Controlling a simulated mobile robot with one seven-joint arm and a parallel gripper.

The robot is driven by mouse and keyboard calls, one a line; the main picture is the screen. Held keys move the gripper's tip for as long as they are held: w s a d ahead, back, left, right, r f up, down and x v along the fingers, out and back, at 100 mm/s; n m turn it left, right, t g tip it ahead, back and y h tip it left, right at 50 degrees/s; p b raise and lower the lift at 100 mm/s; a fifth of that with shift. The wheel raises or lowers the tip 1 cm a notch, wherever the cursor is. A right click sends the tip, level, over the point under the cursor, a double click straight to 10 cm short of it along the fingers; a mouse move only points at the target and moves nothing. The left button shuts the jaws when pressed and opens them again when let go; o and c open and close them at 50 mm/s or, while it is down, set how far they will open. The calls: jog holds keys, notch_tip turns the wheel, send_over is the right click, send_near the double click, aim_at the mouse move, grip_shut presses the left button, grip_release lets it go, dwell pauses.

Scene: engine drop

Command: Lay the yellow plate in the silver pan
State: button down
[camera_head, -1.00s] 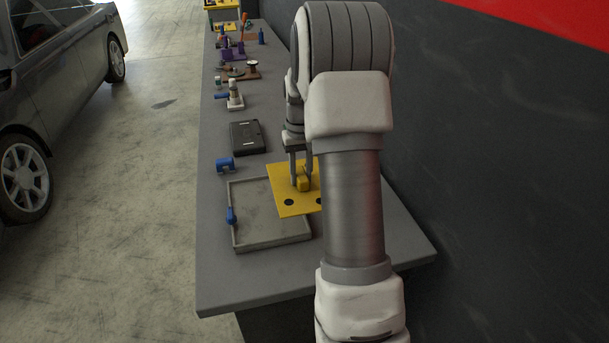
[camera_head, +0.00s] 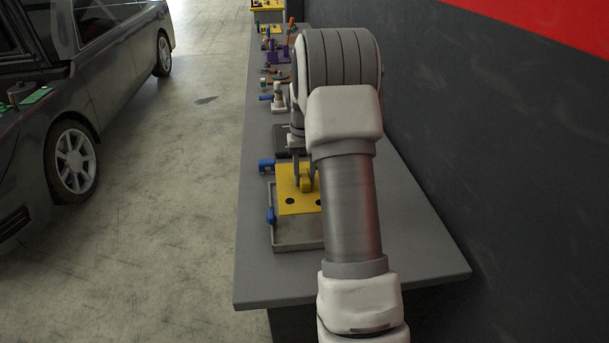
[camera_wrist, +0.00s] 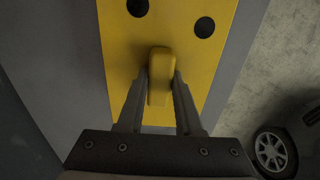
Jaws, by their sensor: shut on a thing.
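The yellow plate (camera_head: 293,205), flat with dark round holes and a raised yellow handle, shows over the silver pan. My gripper (camera_head: 305,185) is shut on the plate's handle; the wrist view shows both fingers (camera_wrist: 161,88) on either side of it, with the plate (camera_wrist: 205,55) below. The silver pan (camera_head: 297,243) is a shallow grey tray on the table, with its near rim and part of its left side visible. The plate and my arm hide the rest of it. I cannot tell from these views whether the plate touches the pan.
The grey table (camera_head: 275,285) runs away along the dark wall. A blue object (camera_head: 266,166) lies beyond the pan and a blue piece (camera_head: 271,215) is at its left rim. A dark box (camera_head: 283,140) and several small parts lie farther back. A car (camera_head: 75,110) stands left.

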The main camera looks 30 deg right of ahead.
jog(key=shift+f+b, duration=2.4)
jog(key=shift+f, duration=1.5)
jog(key=shift+f+b, duration=0.35)
jog(key=shift+f, duration=0.25)
jog(key=c, duration=0.5)
grip_release()
notch_tip(320, 180, up, 17)
jog(key=shift+r+p, duration=0.2)
jog(key=shift+p, duration=0.4)
